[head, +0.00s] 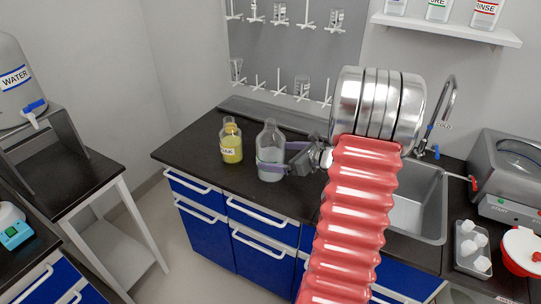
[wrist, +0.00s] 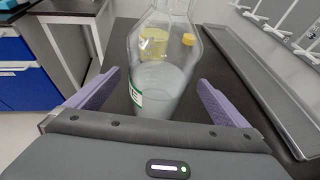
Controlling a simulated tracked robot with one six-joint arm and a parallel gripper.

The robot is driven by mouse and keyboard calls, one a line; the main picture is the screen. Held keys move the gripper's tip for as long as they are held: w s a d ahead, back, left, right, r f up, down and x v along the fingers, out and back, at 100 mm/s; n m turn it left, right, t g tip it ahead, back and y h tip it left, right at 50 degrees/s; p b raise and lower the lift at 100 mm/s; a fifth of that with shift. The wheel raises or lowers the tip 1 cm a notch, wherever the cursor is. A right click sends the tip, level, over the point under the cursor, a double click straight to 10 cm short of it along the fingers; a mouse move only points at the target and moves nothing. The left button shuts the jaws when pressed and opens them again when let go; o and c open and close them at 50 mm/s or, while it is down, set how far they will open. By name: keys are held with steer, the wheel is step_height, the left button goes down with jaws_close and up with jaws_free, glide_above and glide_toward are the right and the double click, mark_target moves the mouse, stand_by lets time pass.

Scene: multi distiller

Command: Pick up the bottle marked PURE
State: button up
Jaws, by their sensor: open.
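A clear bottle (head: 270,155) holding pale liquid stands upright on the dark counter. In the wrist view this bottle (wrist: 160,90) has a white and green label turned sideways, its word unreadable. My gripper (head: 286,158) is open at this bottle, with its purple fingers (wrist: 158,78) on either side of it. I cannot tell whether they touch it. A bottle with green lettering (head: 437,9), showing "URE", stands on the wall shelf, its top cut off by the frame.
A bottle of yellow liquid (head: 231,141) stands just left of the clear bottle. A sink (head: 418,205) and tap (head: 445,108) are to the right. A drying rack (head: 290,50) hangs behind. The counter's left end is clear.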

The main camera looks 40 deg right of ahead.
mark_target(276, 130)
steer(key=shift+x, duration=1.95)
steer(key=shift+c, duration=0.4)
steer(key=c, duration=2)
steer(key=shift+r, duration=0.15)
steer(key=shift+c, duration=0.4)
steer(key=shift+r, duration=0.15)
steer(key=shift+r, duration=4.85)
